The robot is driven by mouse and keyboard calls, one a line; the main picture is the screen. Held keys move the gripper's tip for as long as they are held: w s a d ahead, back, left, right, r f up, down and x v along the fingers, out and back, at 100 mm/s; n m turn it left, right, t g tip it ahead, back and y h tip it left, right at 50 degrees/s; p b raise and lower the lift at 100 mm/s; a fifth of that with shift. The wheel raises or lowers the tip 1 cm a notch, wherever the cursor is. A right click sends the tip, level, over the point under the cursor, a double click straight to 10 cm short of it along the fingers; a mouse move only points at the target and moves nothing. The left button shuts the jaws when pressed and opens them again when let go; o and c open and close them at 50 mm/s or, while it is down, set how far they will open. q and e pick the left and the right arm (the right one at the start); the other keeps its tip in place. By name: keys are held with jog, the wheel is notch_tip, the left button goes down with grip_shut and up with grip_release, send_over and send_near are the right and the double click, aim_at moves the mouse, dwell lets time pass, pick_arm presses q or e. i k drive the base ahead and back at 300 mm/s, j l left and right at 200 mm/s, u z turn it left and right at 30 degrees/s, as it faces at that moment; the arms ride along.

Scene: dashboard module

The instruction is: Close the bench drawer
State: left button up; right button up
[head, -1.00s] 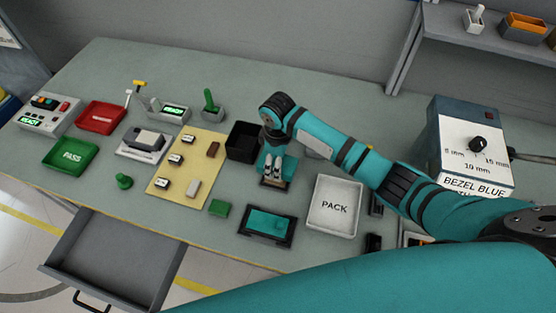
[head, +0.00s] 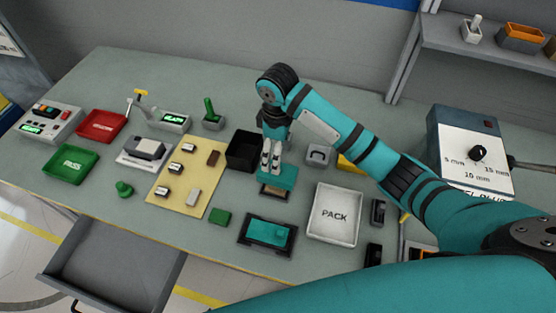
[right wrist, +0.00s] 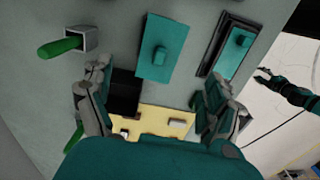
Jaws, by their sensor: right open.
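The grey bench drawer (head: 115,262) is pulled out at the lower left of the head view, below the bench's front edge. It looks empty, and its front is partly cut off by the picture's bottom. My right gripper (head: 271,158) is over the bench middle, well away from the drawer. In the right wrist view, its fingers (right wrist: 154,85) are spread apart, with a teal plate with a knob (right wrist: 162,52) below and beyond them. My left gripper (right wrist: 267,77) shows small at the right wrist view's right side, too small to read; the head view does not show it.
On the bench (head: 100,215) are a green PASS tray (head: 68,162), a red tray (head: 101,125), a yellow board with small parts (head: 180,200), a black bin (head: 243,150) and a white PACK tray (head: 334,228). Open floor lies left of the drawer.

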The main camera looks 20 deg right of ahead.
aim_at(107, 268)
jog(key=k, duration=1.5)
